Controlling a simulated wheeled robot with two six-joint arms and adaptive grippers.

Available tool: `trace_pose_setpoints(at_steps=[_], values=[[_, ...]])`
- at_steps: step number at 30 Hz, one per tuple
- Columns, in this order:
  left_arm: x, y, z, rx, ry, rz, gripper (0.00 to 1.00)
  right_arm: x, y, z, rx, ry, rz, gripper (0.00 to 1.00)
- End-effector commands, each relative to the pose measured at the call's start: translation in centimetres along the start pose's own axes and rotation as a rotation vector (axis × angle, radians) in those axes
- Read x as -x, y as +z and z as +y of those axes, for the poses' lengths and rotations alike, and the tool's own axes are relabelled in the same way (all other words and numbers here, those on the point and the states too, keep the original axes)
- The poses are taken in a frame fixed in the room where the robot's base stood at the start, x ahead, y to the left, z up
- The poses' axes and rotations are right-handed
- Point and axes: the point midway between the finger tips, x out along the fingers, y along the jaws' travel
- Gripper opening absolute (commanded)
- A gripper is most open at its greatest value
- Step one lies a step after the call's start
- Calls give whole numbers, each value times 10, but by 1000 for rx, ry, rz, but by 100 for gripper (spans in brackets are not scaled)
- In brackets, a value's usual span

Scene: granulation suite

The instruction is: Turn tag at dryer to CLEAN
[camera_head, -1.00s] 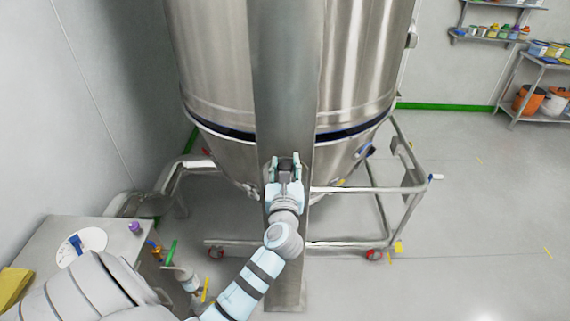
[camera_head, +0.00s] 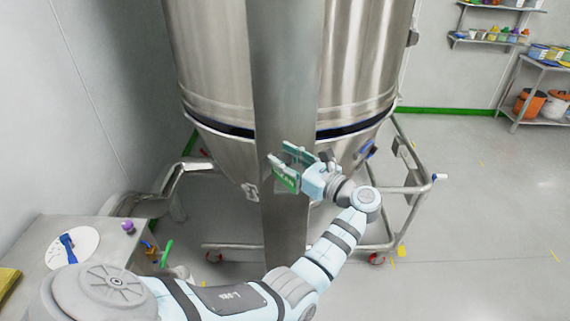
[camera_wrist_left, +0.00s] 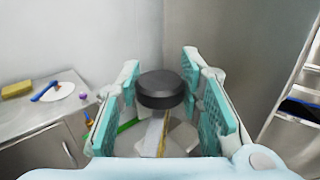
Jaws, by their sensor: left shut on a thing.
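The dryer (camera_head: 220,60) is a large steel vessel with a flat steel column (camera_head: 283,80) in front. The tag (camera_head: 285,178) shows as a green face with white letters, apparently CLEAN, at the column's lower part. My left gripper (camera_head: 293,163) comes in from the right side of the tag, its fingers pointing left. In the left wrist view, a round black knob (camera_wrist_left: 160,88) sits between the teal finger pads, and my left gripper (camera_wrist_left: 160,95) is shut on it. The fingers partly hide the tag. My right gripper is not in view.
A steel cabinet (camera_head: 100,235) with a white disc and blue tool (camera_head: 68,247) stands at lower left. The dryer's tubular frame (camera_head: 385,190) with castors is at the right. Shelves (camera_head: 545,65) stand far right. The floor (camera_head: 480,210) on the right is clear.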

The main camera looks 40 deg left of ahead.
Motion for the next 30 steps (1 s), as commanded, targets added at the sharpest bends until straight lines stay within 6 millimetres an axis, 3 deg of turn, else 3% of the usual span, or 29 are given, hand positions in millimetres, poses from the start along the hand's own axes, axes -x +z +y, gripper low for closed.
trace_pose_setpoints(at_steps=[20,21,24,25,30], values=[[0,-1,0,-3,80,4,5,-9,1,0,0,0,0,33],[0,-1,0,-3,80,4,35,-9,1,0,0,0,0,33],[0,-1,0,-3,80,3,51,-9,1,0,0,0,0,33],[0,-1,0,-2,80,3,55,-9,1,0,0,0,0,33],[0,-1,0,-2,79,2,55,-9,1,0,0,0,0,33]])
